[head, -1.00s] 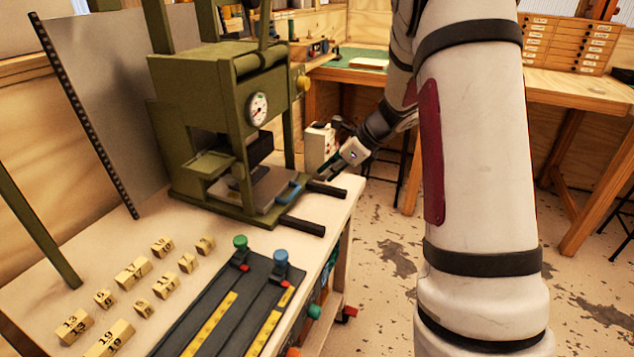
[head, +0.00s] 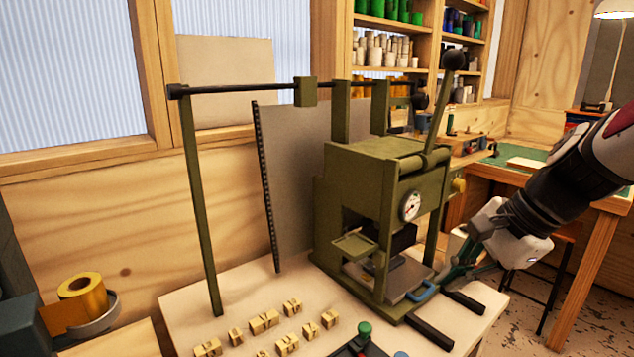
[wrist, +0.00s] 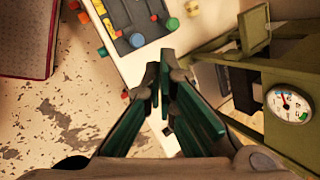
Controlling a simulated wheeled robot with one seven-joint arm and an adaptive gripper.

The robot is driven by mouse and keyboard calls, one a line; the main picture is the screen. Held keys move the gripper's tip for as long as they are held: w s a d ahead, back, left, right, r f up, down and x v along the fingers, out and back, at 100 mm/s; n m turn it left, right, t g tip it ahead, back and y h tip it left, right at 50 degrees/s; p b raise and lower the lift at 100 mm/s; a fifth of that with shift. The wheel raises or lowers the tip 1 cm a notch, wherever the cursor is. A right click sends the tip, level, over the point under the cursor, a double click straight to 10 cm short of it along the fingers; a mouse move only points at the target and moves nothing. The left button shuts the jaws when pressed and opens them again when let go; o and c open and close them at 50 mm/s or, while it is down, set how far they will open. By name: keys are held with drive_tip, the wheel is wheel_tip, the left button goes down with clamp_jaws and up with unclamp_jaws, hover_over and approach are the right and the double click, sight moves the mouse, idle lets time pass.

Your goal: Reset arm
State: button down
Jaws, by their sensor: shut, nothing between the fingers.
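My gripper (head: 452,278) is at the right of the head view, by the front right corner of the green press (head: 355,175). In the wrist view my gripper (wrist: 158,88) points down with its dark green fingers drawn together and nothing between them. The press gauge (wrist: 288,104) is close on the right in the wrist view. Below the fingers are the bench edge and the floor.
The bench top (head: 185,310) carries several small numbered blocks (head: 263,321). A gold foil roll (head: 82,293) sits at far left. A green-matted table (head: 500,160) stands behind. Open floor (wrist: 60,110) lies beside the bench.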

drive_tip(key=s+a+r+n+h+p, duration=0.1)
drive_tip(key=s+r+n+h, duration=0.1)
drive_tip(key=s+n, duration=0.5)
drive_tip(key=s+a+r+n+h+p, duration=0.1)
drive_tip(key=s+r+n+h+p, duration=0.1)
drive_tip(key=s+n, duration=0.5)
drive_tip(key=s+r, duration=0.1)
drive_tip(key=s, duration=0.5)
drive_tip(key=shift+s+a+n+p, duration=0.15)
drive_tip(key=shift+s+n+p, duration=0.05)
drive_tip(key=shift+n+p, duration=0.1)
drive_tip(key=shift+r, duration=0.1)
